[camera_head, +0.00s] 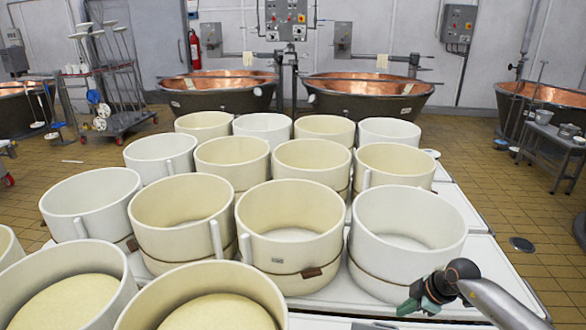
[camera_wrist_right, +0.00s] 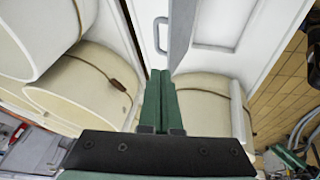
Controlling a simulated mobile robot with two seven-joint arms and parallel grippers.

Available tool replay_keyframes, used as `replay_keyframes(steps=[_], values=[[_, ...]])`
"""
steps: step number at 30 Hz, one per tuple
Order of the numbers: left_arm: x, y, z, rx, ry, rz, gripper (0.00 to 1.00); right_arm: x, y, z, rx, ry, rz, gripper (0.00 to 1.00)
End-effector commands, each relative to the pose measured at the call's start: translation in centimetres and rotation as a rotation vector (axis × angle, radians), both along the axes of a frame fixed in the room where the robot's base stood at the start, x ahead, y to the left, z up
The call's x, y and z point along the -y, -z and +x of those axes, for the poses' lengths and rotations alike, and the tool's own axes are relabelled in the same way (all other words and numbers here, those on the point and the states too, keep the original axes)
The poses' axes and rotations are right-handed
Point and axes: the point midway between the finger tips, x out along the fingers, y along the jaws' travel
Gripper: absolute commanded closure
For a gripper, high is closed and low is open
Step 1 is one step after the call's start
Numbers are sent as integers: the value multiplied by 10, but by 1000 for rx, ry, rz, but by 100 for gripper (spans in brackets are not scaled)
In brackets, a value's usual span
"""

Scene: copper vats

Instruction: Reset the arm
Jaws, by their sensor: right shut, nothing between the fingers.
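My right gripper (camera_head: 408,306) shows at the lower right of the head view, low beside the front right mould and above the white table. Its arm comes in from the lower right corner. In the right wrist view the green fingers (camera_wrist_right: 160,75) are together with nothing between them. Behind them stand a pale round mould (camera_wrist_right: 205,92) on the right and others on the left. I cannot tell if the gripper touches anything. My left gripper is in neither view.
Rows of pale open moulds (camera_head: 290,225) crowd the white table (camera_head: 505,282); two at the front left hold a yellowish mass. Copper vats (camera_head: 368,86) stand behind. A trolley (camera_head: 120,120) is at the back left and a small table (camera_head: 553,140) at the right.

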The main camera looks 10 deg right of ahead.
Motion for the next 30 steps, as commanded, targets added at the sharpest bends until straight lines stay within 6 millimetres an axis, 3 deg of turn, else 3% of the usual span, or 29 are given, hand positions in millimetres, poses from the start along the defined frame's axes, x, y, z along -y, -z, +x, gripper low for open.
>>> replay_keyframes(steps=[5, 6, 9, 12, 15, 19, 24, 30], values=[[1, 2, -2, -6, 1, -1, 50, -100, 18, -21, 124, -170, 253, 100], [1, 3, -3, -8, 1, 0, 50, -129, 17, -28, 179, -202, 341, 100], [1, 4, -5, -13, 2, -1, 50, -188, 5, -47, 339, -217, 543, 100], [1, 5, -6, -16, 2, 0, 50, -220, -10, -62, 489, -138, 686, 100], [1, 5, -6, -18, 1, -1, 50, -228, -19, -76, 604, 16, 766, 100], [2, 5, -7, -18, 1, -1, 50, -214, -10, -99, 663, 278, 767, 100], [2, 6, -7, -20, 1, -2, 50, -185, 33, -154, 558, 604, 652, 100], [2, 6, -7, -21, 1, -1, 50, -173, 79, -232, 317, 791, 523, 100]])
